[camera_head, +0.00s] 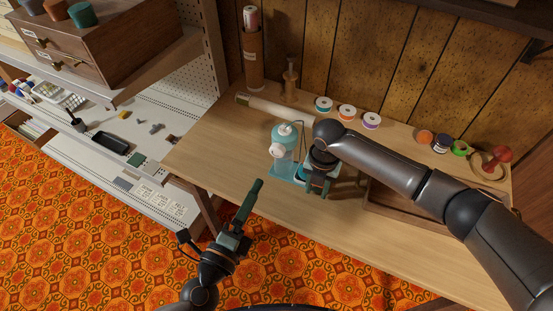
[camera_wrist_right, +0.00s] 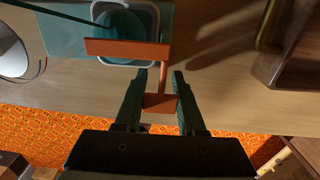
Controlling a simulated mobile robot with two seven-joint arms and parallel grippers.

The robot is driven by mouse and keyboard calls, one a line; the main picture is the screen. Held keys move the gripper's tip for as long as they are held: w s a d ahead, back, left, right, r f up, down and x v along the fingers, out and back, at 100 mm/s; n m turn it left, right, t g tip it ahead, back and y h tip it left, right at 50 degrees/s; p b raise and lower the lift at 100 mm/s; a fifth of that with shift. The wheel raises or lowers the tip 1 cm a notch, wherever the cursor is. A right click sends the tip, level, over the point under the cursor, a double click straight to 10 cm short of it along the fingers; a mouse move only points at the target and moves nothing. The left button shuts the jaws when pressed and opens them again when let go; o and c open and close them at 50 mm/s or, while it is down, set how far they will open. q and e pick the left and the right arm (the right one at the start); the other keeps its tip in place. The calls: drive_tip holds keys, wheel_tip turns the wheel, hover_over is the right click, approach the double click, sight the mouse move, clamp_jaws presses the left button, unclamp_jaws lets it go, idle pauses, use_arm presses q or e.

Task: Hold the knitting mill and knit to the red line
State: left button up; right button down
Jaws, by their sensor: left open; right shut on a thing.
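The knitting mill is a teal device (camera_head: 284,167) on the wooden table, with a rounded teal top part and a white round piece at its left. My right arm hides its right part. In the right wrist view its teal plate (camera_wrist_right: 62,35) and an orange crank (camera_wrist_right: 128,47) show at the top. My right gripper (camera_wrist_right: 160,98) is shut on the crank's orange handle. My left gripper (camera_head: 256,188) is open and empty, left of and in front of the mill, off the table's front edge. I cannot make out a red line.
Thread spools (camera_head: 346,112) stand along the back of the wooden table (camera_head: 215,140). A pale roll (camera_head: 265,110) lies behind the mill, and a wooden tray (camera_head: 400,208) lies right of it under my right arm. A white shelf unit with drawers stands left.

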sight(276, 154)
use_arm(q)
drive_tip(key=w+d+n, duration=0.1)
drive_tip(key=w+n, duration=0.2)
drive_tip(key=n, duration=0.4)
drive_tip(key=w+d+n, duration=0.2)
drive_tip(key=w+n, duration=0.2)
drive_tip(key=n, duration=0.3)
drive_tip(key=w+d+n, duration=0.2)
drive_tip(key=w+n, duration=0.1)
drive_tip(key=n, duration=0.3)
drive_tip(key=shift+w+n, duration=0.4)
drive_tip(key=shift+c, duration=0.3)
clamp_jaws()
